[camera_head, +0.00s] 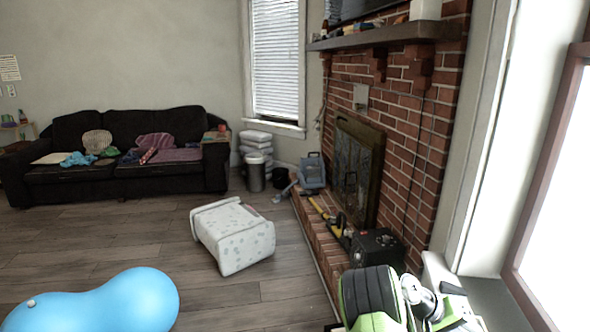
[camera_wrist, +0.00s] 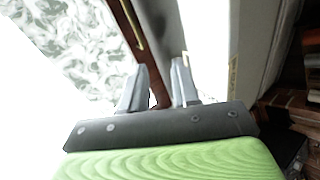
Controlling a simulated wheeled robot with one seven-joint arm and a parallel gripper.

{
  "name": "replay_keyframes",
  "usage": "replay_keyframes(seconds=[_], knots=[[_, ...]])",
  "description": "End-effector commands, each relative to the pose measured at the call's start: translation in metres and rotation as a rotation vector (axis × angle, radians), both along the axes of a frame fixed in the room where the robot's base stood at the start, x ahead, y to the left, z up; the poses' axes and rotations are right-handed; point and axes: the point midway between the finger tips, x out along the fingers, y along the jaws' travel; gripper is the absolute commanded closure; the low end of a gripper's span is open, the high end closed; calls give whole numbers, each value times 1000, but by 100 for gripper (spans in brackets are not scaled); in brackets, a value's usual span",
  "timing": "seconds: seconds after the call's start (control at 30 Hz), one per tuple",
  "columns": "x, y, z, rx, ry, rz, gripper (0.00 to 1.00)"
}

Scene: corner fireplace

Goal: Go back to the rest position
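My gripper (camera_wrist: 160,68) shows in the wrist view with its two grey fingers apart. Nothing is between them; a brown frame and bright background show through the gap. In the head view, green, black and white parts of my arm are at the bottom right, near the window sill. I cannot make out the fingers there.
The brick fireplace (camera_head: 398,130) and its low hearth (camera_head: 322,245) stand close to my arm; a dark box (camera_head: 376,248) sits there. A brown-framed window (camera_head: 545,170) is at right. A white patterned ottoman (camera_head: 234,238) and blue peanut ball (camera_head: 110,300) lie on the wooden floor (camera_head: 110,235).

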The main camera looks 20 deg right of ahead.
Motion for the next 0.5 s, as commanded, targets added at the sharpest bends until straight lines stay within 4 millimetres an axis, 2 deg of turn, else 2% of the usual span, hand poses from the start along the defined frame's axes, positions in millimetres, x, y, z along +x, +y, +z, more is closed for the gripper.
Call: replay_keyframes(seconds=[0.03, 0.27, 0.37, 0.5], knots=[[5, 18, 15, 57, -68, 11, 70], [12, 118, 71, 341, -315, 126, 70], [5, 166, 97, 455, -399, 204, 70], [-19, 233, 128, 598, -488, 338, 70]])
